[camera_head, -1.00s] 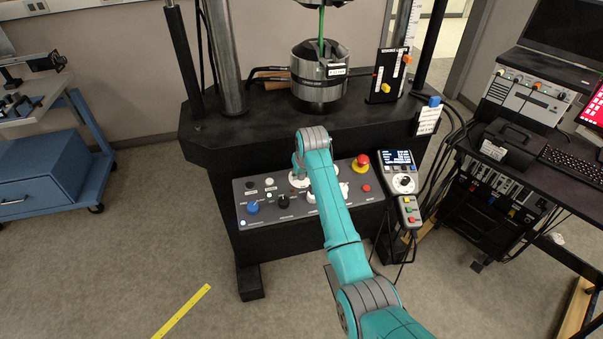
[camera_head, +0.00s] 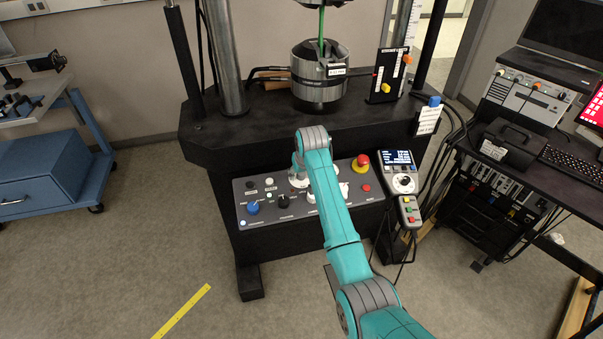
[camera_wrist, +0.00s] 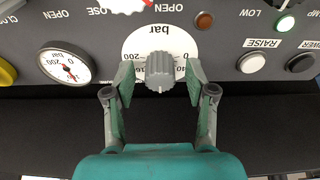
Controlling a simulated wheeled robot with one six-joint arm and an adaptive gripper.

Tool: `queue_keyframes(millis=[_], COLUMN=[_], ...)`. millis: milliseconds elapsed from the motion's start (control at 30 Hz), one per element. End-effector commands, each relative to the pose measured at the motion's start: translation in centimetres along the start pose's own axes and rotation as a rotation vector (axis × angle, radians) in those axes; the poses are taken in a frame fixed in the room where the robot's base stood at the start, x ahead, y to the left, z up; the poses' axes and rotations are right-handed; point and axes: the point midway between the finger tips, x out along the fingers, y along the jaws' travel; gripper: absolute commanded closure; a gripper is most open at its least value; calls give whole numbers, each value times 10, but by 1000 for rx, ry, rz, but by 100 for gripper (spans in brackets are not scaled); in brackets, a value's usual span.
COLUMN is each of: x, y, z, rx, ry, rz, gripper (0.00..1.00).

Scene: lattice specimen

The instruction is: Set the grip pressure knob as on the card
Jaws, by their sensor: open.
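The grip pressure knob (camera_wrist: 160,72) is a grey ribbed knob on a round white dial (camera_wrist: 145,42) marked "bar". In the wrist view the panel's lettering is upside down. My gripper (camera_wrist: 160,77) is open, with one finger to each side of the knob and a gap on both sides. The knob's pointer mark and exact setting are not clear. A white card (camera_head: 429,117) with small print hangs under a blue clip at the right of the machine; its text is too small to read. In the head view my arm hides the knob.
A round pressure gauge (camera_wrist: 65,66) sits left of the knob in the wrist view. A white raise button (camera_wrist: 251,63) and a brown lamp (camera_wrist: 204,20) are to its right. The head view shows a red emergency stop (camera_head: 361,161), a blue knob (camera_head: 253,208) and a handset (camera_head: 402,180).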

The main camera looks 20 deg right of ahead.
Motion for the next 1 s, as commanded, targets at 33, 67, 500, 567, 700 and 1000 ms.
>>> queue_keyframes(millis=[33,67,500,567,700,1000], x=[-3,-6,-86,-95,-110,-118], y=[0,0,0,0,0,0], z=[0,-1,-1,-1,0,0], rx=[0,0,0,0,0,0], ry=[1,2,4,4,2,1], rz=[0,0,0,0,0,0], gripper=[44,44,44,44,44,44])
